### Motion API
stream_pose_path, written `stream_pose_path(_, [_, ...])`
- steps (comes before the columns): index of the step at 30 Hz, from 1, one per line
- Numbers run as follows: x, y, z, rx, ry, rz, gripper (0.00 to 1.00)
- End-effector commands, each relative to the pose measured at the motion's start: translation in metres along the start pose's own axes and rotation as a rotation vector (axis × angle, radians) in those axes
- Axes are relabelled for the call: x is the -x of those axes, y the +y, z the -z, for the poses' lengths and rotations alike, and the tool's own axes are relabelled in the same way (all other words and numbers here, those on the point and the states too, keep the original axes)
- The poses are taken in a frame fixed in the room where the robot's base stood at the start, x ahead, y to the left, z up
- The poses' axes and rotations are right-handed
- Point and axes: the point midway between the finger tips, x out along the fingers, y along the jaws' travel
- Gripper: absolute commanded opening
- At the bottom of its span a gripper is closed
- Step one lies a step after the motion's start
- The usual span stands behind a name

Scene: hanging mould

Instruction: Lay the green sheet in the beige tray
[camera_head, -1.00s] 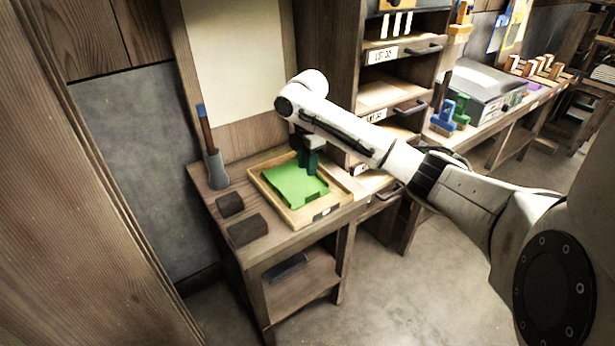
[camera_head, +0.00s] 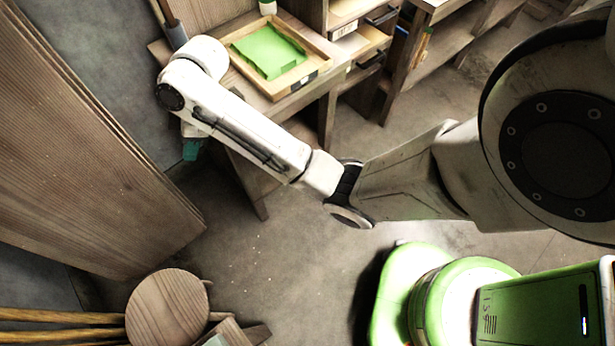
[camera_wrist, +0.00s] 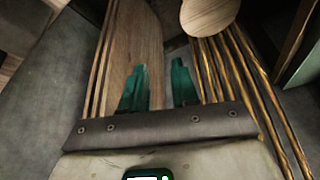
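The green sheet (camera_head: 268,52) lies flat inside the beige tray (camera_head: 292,84) on the wooden workbench, in the upper part of the head view. The tray's rim shows around it. My gripper (camera_head: 192,150) hangs off the bench's left front side, apart from the tray, and is mostly hidden by my arm in the head view. In the wrist view my gripper (camera_wrist: 160,88) shows its two teal fingers spread apart with nothing between them. The sheet and tray are not in the wrist view.
Tall wooden boards (camera_head: 80,150) lean at the left. A round wooden stool top (camera_head: 168,308) stands at the lower left, also near my fingers in the wrist view (camera_wrist: 208,14). A holder (camera_head: 177,36) stands at the bench's back left. Open floor (camera_head: 290,240) lies in the middle.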

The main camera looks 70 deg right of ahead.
Motion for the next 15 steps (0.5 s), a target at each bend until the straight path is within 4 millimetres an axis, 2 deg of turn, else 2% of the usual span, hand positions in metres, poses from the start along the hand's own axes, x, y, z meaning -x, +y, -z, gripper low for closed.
stream_pose_path(1, [-0.014, -0.029, -0.005, -0.053, 0.003, 0.019, 0.29])
stream_pose_path(5, [-0.034, -0.084, -0.036, -0.220, -0.028, 0.024, 0.29])
stream_pose_path(9, [-0.041, -0.135, -0.092, -0.391, -0.111, -0.004, 0.29])
stream_pose_path(12, [-0.035, -0.159, -0.138, -0.493, -0.186, -0.054, 0.29])
stream_pose_path(15, [-0.022, -0.173, -0.179, -0.566, -0.251, -0.115, 0.29])
